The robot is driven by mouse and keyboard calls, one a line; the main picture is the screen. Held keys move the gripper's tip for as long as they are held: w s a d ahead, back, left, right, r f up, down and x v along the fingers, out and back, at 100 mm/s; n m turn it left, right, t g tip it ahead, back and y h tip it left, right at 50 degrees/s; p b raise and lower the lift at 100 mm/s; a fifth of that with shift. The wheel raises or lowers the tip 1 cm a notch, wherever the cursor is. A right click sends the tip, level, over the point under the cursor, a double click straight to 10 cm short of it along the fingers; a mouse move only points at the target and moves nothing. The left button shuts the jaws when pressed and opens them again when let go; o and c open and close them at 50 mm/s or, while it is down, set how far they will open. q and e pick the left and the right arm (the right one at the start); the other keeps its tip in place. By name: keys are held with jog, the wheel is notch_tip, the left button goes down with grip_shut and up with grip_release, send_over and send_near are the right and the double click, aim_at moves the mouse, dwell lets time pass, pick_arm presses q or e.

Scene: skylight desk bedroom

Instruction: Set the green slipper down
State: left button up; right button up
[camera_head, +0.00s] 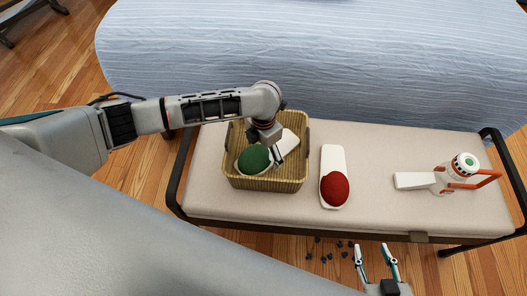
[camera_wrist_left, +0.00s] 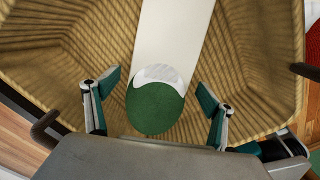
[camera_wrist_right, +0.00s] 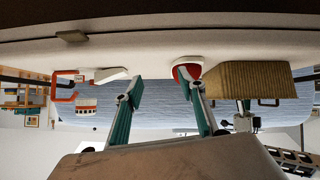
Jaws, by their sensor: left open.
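The green slipper (camera_head: 252,159) lies in the wicker basket (camera_head: 270,185) on the bench, its white sole slanting up to the right. In the left wrist view the green toe (camera_wrist_left: 155,108) sits between my spread fingers, with the white sole running away from me along the basket. My left gripper (camera_head: 276,157) is open, low inside the basket at the slipper; I cannot tell whether a finger touches it. My right gripper (camera_head: 376,254) is open and empty in front of the bench.
A red slipper (camera_head: 334,188) lies on the bench (camera_head: 378,170) right of the basket. A white object with an orange handle (camera_head: 463,172) is further right. Bare cushion lies between them. A blue-covered bed (camera_head: 300,55) stands behind; small dark bits (camera_head: 325,257) lie on the floor.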

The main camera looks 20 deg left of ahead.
aim_at(263, 148)
pick_arm(q)
jog(key=r+p, duration=0.1)
jog(key=r, duration=0.4)
jog(key=shift+w+r+p, duration=0.15)
jog(key=shift+w+p, duration=0.05)
jog(key=shift+p, duration=0.15)
notch_tip(263, 148, up, 6)
jog(key=shift+s+f+p, duration=0.1)
jog(key=shift+f+p, duration=0.05)
jog(key=shift+p, duration=0.8)
jog(key=shift+s+r, duration=0.1)
jog(key=shift+r, duration=0.5)
pick_arm(e)
jog(key=shift+s+d+r, duration=0.3)
jog(key=shift+s+r, duration=0.1)
jog(key=shift+r, duration=0.1)
